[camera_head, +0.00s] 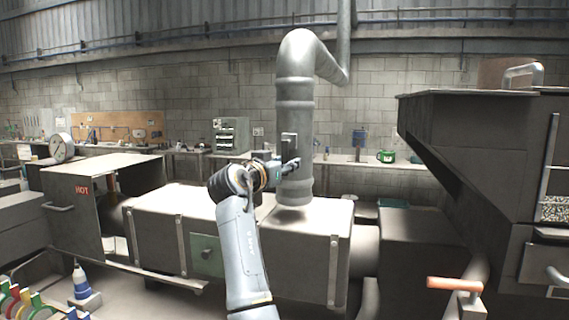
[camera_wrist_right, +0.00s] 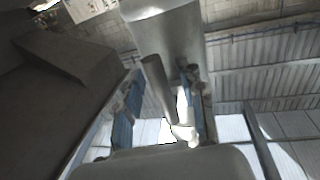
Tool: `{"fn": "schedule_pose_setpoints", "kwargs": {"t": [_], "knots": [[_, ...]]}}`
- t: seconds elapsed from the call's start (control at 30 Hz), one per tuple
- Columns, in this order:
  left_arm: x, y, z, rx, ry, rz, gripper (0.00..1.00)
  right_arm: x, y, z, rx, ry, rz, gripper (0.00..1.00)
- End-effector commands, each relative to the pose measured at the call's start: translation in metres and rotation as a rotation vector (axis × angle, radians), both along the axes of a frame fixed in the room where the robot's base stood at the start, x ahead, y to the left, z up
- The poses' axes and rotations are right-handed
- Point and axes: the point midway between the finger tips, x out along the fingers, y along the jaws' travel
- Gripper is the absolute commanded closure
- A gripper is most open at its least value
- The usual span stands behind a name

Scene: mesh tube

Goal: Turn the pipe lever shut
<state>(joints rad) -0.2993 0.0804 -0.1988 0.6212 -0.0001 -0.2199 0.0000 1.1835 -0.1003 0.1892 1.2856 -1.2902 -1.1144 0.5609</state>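A grey vertical pipe (camera_head: 295,105) rises from a metal box in the middle of the head view. A dark lever (camera_head: 289,143) stands roughly upright on its near side. My right gripper (camera_head: 291,166) is at the lower part of the lever, in front of the pipe. In the right wrist view, the lever (camera_wrist_right: 157,85) runs between my two separated fingers (camera_wrist_right: 163,108), with gaps visible on both sides. The pipe (camera_wrist_right: 168,38) is just beyond. The gripper looks open around the lever; contact cannot be told. My left gripper is not in view.
The metal box (camera_head: 160,226) spans the middle. An orange handle (camera_head: 455,284) is at lower right, below a large dark hopper (camera_head: 470,140). An open box marked HOT (camera_head: 82,190) and a gauge (camera_head: 61,148) are at left. A blue-white bottle (camera_head: 81,284) stands lower left.

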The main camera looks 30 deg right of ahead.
Motion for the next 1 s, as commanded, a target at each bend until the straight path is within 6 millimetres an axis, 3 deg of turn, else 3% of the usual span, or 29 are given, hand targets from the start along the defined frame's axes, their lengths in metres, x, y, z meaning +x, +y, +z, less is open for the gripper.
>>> {"fn": "schedule_pose_setpoints", "kwargs": {"t": [0.03, 0.2, 0.67, 1.0], "knots": [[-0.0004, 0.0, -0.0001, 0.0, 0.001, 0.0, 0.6, -0.0001, 0.0002, 0.0001, 0.0, 0.0, 0.0, 0.65], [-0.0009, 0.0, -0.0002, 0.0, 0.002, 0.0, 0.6, -0.0001, 0.0004, 0.0002, 0.0, 0.0, 0.0, 0.99], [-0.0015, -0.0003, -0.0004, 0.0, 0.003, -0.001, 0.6, -0.0011, -0.0003, -0.0007, -0.015, 0.018, 0.0, 1.0], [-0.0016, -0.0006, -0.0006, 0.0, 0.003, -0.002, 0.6, -0.0085, -0.0065, -0.0015, -0.139, 0.169, -0.001, 1.0]]}}
